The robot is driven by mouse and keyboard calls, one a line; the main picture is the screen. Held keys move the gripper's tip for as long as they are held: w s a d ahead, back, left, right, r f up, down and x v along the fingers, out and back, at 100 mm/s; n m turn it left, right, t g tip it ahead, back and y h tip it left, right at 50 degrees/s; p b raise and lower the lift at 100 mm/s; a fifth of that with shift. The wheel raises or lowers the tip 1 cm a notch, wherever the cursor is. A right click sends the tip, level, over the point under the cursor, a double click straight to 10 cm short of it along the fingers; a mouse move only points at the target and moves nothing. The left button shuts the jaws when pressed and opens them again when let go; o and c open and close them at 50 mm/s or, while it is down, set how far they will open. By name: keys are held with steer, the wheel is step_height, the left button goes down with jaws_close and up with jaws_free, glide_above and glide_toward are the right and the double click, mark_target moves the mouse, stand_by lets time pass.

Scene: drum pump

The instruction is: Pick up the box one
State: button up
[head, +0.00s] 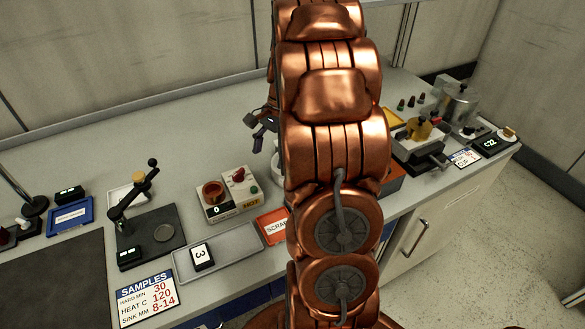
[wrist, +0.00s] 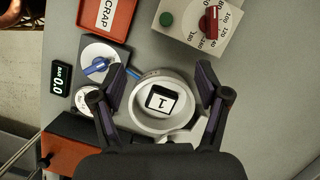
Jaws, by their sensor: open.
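Box one is a small white block with a black edge and a "1" on its face (wrist: 163,101). It lies in a round pale dish (wrist: 146,122) in the wrist view. I cannot tell the height gap. In the head view my gripper (head: 264,136) shows partly at the left of my arm, which hides the box and most of the dish.
A hot plate unit with a red knob (wrist: 209,22) and an orange SCRAP tray (wrist: 105,17) lie close by. A blue-handled device (wrist: 99,66) stands left of the dish. A box marked 3 (head: 203,255) lies in a grey tray (head: 233,240). The bench behind is clear.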

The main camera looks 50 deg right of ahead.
steer(key=d+f+m, duration=0.1)
steer(key=d, duration=0.3)
steer(key=d+f+m+t, duration=0.1)
steer(key=d+f+m, duration=0.1)
steer(key=d, duration=0.1)
steer(key=d+f+m, duration=0.1)
steer(key=d, duration=0.3)
steer(key=shift+w+d+f+m+y, duration=0.25)
steer(key=shift+d+m+y, duration=0.05)
steer(key=shift+d+m, duration=0.1)
steer(key=shift+p+x, duration=0.7)
steer(key=shift+x, duration=0.6)
steer(key=shift+a+f+p, duration=0.4)
steer(key=shift+a+p, duration=0.05)
steer(key=p+x, duration=0.1)
steer(key=x, duration=0.3)
steer(key=shift+w+a+p, duration=0.1)
steer(key=shift+p, duration=0.2)
steer(key=shift+c, duration=0.3)
steer(key=c, duration=0.9)
